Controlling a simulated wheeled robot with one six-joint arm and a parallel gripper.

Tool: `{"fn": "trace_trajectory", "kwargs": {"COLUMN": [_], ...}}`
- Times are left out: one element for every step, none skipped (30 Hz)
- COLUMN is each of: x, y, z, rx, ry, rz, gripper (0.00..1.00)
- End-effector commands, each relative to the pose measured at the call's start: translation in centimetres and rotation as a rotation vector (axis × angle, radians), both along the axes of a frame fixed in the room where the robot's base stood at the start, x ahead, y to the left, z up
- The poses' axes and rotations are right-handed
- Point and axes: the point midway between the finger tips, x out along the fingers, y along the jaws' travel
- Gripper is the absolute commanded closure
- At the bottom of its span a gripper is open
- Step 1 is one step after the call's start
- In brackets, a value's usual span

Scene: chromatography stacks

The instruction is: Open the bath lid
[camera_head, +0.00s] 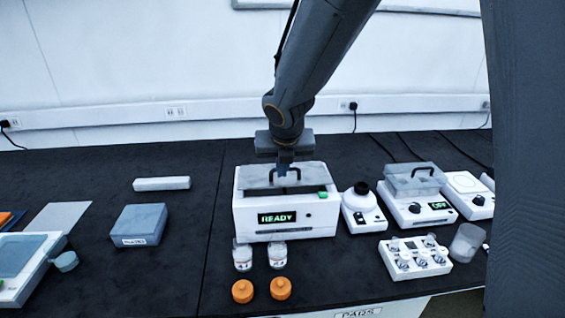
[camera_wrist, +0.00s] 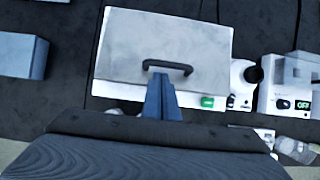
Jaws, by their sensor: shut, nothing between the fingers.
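A white box with a green READY display (camera_head: 277,217) stands in the middle of the bench. The lid has a black arched handle (camera_head: 298,172). In the wrist view the lid (camera_wrist: 135,45) fills the upper middle, with the handle (camera_wrist: 167,66) near its front edge. My gripper (camera_head: 284,170) is above the lid, pointing down at the handle. In the wrist view its fingers (camera_wrist: 161,84) are together and empty, close beside the handle; contact cannot be told.
Right of the box are a small white device (camera_head: 362,211) with a black top and a white unit reading OFF (camera_head: 415,212) under a clear handled cover (camera_head: 414,180). Two vials (camera_head: 243,255) and two orange caps (camera_head: 242,291) stand in front. A blue-grey box (camera_head: 139,225) sits left, with bare bench between.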

Motion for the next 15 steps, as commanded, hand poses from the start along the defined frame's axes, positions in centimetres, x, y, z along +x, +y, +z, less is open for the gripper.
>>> {"fn": "trace_trajectory", "kwargs": {"x": [0.3,0.5,0.7,0.8,0.9,1.0,1.0,1.1,1.1,1.1,1.1,1.1,1.1,1.1,1.1], "y": [0.0,0.0,0.0,0.0,0.0,0.0,0.0,0.0,0.0,0.0,0.0,0.0,0.0,0.0,0.0], "z": [-0.7,-1.0,-1.3,-1.5,-1.6,-1.8,-1.8,-1.9,-1.9,-1.9,-1.9,-1.9,-1.9,-1.9,-1.9], "rx": [-0.001,-0.001,0.000,0.000,0.000,0.000,0.000,0.000,0.000,0.000,0.001,0.001,0.001,0.001,0.000], "ry": [0.001,0.000,0.000,0.000,0.000,-0.001,-0.001,-0.001,-0.001,-0.001,-0.001,-0.001,-0.001,-0.001,-0.001], "rz": [0.000,0.000,-0.001,0.000,0.001,0.000,0.000,-0.001,-0.001,-0.001,-0.002,-0.002,-0.002,-0.002,-0.001], "gripper": [1.00,1.00,1.00,1.00,1.00,1.00,1.00,1.00,1.00,1.00,1.00,1.00,1.00,1.00,1.00]}}
